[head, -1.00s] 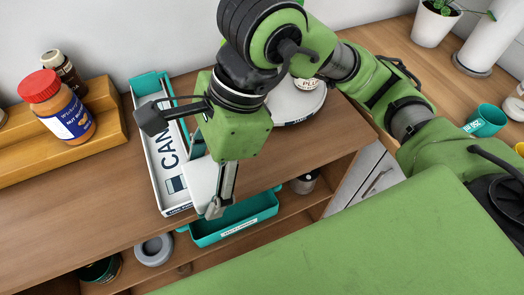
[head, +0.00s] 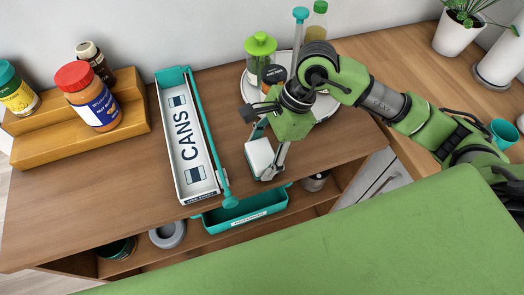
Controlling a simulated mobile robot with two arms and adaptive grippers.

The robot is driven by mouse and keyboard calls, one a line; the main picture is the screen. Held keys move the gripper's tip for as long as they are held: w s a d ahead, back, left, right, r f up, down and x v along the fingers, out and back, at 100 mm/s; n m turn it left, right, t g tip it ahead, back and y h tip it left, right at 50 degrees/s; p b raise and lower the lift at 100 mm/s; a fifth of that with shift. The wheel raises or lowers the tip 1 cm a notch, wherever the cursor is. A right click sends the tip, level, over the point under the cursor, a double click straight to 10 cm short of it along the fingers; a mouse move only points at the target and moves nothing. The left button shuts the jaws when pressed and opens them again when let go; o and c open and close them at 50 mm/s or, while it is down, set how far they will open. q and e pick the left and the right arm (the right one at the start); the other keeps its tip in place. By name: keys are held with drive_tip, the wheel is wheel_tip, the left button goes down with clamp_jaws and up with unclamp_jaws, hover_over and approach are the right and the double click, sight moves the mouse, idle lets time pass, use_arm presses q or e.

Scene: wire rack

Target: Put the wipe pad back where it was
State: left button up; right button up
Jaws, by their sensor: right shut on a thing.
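The wipe pad, a small white block (head: 259,157), is in my right gripper (head: 268,154), which is shut on it. The gripper holds it over the wooden top, between the long CANS tray and the round white tray. I cannot tell whether the pad touches the wood. One finger shows along the pad's right side; the other is partly hidden. My left gripper is not in view.
The white and teal CANS tray (head: 193,171) lies to the left. The round white tray (head: 327,108) holds bottles behind my arm. A teal bin (head: 245,214) sits on the shelf below. A wooden step stand (head: 50,145) with jars is at far left.

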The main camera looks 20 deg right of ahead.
drive_tip(key=shift+f, duration=0.45)
drive_tip(key=shift+f, duration=0.1)
drive_tip(key=shift+f+b, duration=0.1)
drive_tip(key=shift+b, duration=0.2)
drive_tip(key=o, duration=1.1)
drive_tip(key=shift+c, duration=0.2)
drive_tip(key=shift+r+p, duration=0.25)
drive_tip(key=shift+p, duration=0.05)
drive_tip(key=b+v, duration=0.2)
drive_tip(key=v, duration=1)
drive_tip(key=shift+b, duration=0.4)
